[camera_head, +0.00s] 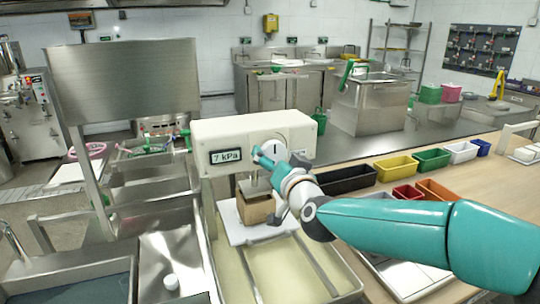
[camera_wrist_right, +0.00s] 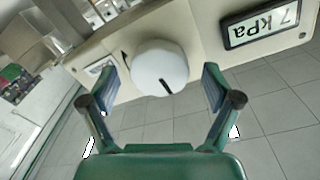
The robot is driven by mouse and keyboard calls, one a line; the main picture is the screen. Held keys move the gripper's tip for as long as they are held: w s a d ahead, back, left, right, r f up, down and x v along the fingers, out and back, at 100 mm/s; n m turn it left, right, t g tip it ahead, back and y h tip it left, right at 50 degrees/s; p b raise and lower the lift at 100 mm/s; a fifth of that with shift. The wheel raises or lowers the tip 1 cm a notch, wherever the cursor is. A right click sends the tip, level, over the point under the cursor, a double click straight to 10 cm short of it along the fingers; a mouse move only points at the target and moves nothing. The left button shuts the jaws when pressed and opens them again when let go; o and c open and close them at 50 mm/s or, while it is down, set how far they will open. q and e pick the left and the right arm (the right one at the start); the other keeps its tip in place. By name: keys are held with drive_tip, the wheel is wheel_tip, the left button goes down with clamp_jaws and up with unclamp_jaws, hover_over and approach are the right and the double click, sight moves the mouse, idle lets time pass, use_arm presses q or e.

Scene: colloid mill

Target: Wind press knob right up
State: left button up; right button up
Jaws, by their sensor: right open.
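The press (camera_head: 212,131) has a cream housing with a display (camera_head: 226,156) reading "7 kPa". Its white round knob (camera_wrist_right: 160,67) has a black mark line and shows in the right wrist view between the fingers of my right gripper (camera_wrist_right: 158,88). The fingers are open, one on each side of the knob, with visible gaps. In the head view the knob (camera_head: 273,150) is partly covered by my right gripper (camera_head: 262,158). Below the press head a brown block (camera_head: 255,208) stands on a white plate (camera_head: 236,232). My left gripper is not in view.
A shallow cream tray (camera_head: 228,270) lies under the press. Several coloured bins, such as a yellow bin (camera_head: 396,167) and a green bin (camera_head: 432,159), stand on the wooden table (camera_head: 480,190) at right. A steel sink unit (camera_head: 150,195) is at left.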

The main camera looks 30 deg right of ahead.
drive_tip(key=shift+x, duration=1)
drive_tip(key=c, duration=1)
drive_tip(key=shift+a, duration=0.1)
drive_tip(key=shift+c, duration=0.7)
drive_tip(key=shift+n, duration=0.4)
